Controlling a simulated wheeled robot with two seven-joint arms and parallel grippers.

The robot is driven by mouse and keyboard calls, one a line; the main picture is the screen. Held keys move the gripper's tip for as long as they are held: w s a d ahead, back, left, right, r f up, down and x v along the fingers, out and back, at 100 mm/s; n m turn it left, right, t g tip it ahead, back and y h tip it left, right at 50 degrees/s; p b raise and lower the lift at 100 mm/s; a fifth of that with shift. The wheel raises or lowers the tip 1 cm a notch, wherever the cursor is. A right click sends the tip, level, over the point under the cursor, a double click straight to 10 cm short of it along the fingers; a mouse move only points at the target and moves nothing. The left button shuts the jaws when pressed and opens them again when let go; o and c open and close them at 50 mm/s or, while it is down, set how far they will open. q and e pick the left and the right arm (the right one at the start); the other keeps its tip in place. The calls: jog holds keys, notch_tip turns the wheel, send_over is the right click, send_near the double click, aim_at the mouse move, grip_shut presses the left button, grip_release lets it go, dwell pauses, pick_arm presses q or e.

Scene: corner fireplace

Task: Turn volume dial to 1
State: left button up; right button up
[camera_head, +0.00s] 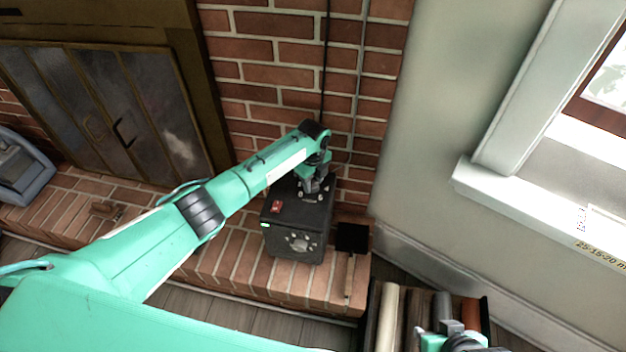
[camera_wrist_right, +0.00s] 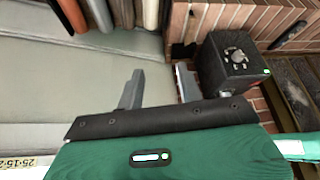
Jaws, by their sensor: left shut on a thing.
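A black box-shaped device (camera_head: 282,242) stands on the brick hearth, with a red switch (camera_head: 277,206) on its top and a round metallic fitting on its front. It also shows in the right wrist view (camera_wrist_right: 212,66). My left gripper (camera_head: 315,190) points down at the top of the device, at the volume dial. It is shut on the dial, though its fingers and arm largely hide it. My right gripper (camera_wrist_right: 158,88) is open and empty, away from the device. In the head view its wrist shows at the bottom edge (camera_head: 456,341).
Metal fireplace doors (camera_head: 110,105) are at left, with a blue-grey object (camera_head: 18,168) beside them. A black-ended tool (camera_head: 349,275) lies on the hearth right of the device. A rack of several rolls (camera_head: 388,310) stands near my right gripper. A window sill (camera_head: 520,205) is at right.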

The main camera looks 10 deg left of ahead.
pick_arm(q)
jog(key=shift+r+n+p, duration=0.2)
jog(key=shift+n+p, duration=0.35)
jog(key=shift+n, duration=0.05)
jog(key=n+p, duration=0.4)
jog(key=n, duration=0.5)
jog(key=shift+p, duration=0.4)
jog(key=n+p, duration=0.1)
jog(key=n, duration=0.2)
jog(key=shift+f+n, duration=0.1)
jog(key=shift+n, duration=0.2)
jog(key=n+p, duration=0.1)
jog(key=n, duration=0.3)
jog(key=shift+n, duration=0.3)
jog(key=n, duration=0.3)
jog(key=shift+n+p, duration=0.3)
jog(key=shift+p, duration=0.1)
jog(key=n, duration=0.5)
jog(key=shift+w+n+p, duration=0.1)
jog(key=shift+n+p, duration=0.25)
jog(key=shift+n, duration=1.75)
pick_arm(e)
notch_tip(320, 180, down, 19)
jog(key=s+d+g+h, duration=0.1)
jog(key=s+d+g, duration=0.1)
jog(key=g, duration=0.1)
jog(key=shift+s, duration=0.15)
jog(key=shift+s+d+f, duration=0.1)
jog(key=shift+s, duration=0.05)
